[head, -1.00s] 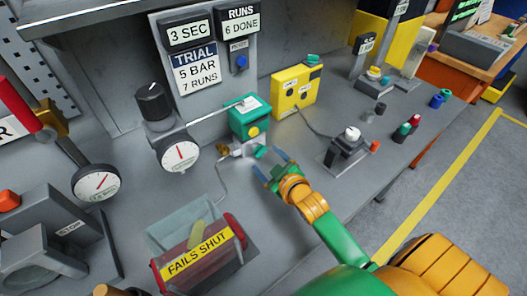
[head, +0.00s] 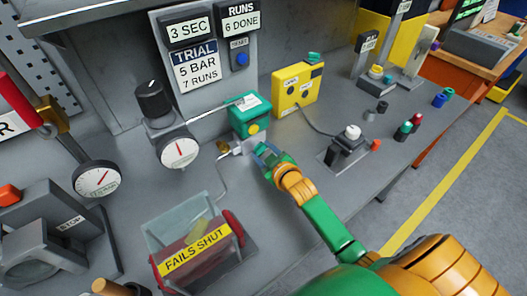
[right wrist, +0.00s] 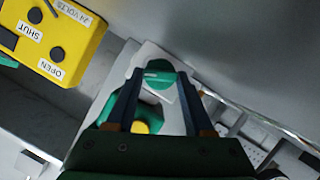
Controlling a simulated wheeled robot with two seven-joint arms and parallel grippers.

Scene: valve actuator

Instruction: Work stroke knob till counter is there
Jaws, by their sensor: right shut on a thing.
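The green stroke knob (right wrist: 158,74) sits between the two dark fingers of my right gripper (right wrist: 159,80) in the right wrist view. In the head view my right gripper (head: 266,152) is shut on it, and the fingers mostly hide the knob there. The knob is just in front of the green actuator box (head: 248,115) with its yellow button (head: 253,128). The runs counter (head: 240,21) reads "6 DONE". The trial card (head: 197,72) reads "5 BAR, 7 RUNS". My left gripper is not in view.
A yellow box (head: 298,88) stands behind, right of the actuator. A black dial knob (head: 152,100) and a gauge (head: 178,151) stand to the left. A switch unit (head: 345,148) stands to the right.

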